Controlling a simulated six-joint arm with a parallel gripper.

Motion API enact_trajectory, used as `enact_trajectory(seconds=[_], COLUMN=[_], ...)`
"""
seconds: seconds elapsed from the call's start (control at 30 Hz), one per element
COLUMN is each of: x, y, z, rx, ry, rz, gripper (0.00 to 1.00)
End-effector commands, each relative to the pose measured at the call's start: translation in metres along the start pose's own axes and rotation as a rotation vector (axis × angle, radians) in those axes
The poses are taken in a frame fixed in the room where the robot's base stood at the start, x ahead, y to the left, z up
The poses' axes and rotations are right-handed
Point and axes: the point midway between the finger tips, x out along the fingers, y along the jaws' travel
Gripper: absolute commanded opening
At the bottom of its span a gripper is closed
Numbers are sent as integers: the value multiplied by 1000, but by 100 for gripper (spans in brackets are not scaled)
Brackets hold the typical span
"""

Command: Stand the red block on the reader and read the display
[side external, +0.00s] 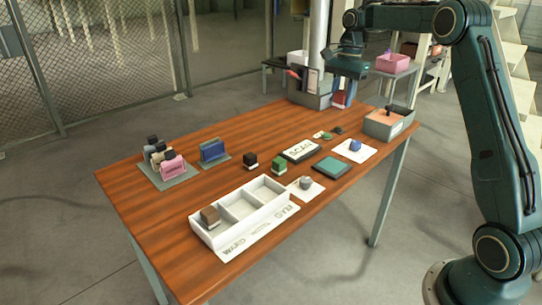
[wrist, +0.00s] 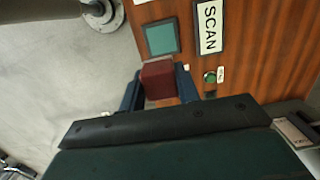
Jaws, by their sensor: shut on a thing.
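My gripper (side external: 345,92) is shut on the red block (side external: 339,98), held up at the far end of the table. In the wrist view the red block (wrist: 158,77) sits between the dark blue fingers of my gripper (wrist: 160,88). A white plate marked SCAN (side external: 300,150) lies on the table, with a teal square pad (side external: 331,167) beside it. The wrist view shows the SCAN plate (wrist: 209,26) and the teal pad (wrist: 162,38), apart from the block. I cannot tell which is the reader. No readable display shows.
A white three-compartment tray (side external: 240,210) holds a brown block. Small bags stand on grey mats at left. Black (side external: 250,161) and green (side external: 279,164) blocks stand mid-table. A grey box (side external: 388,124) is at the right edge. A green button (wrist: 210,77) lies near the SCAN plate.

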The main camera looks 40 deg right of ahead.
Motion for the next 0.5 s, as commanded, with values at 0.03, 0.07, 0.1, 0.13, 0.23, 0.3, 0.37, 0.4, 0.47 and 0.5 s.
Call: enact_trajectory(seconds=[0.03, 0.07, 0.1, 0.13, 0.23, 0.3, 0.37, 0.4, 0.47, 0.5], x=[0, 0, 1, 2, 8, 14, 20, 25, 33, 42], y=[0, 0, 0, 0, -1, -1, -1, -1, 0, 0], z=[0, 0, 0, 0, 0, 0, 0, -1, -2, -3], rx=[0, -1, -1, -1, 1, 1, 1, 0, 0, 1], ry=[0, 0, -1, -1, -3, -4, -4, -3, -2, -4], rz=[0, 0, 0, 0, 1, 1, 1, 2, 3, 3], gripper=[10, 10, 10, 10, 10, 10, 10, 10, 10, 10])
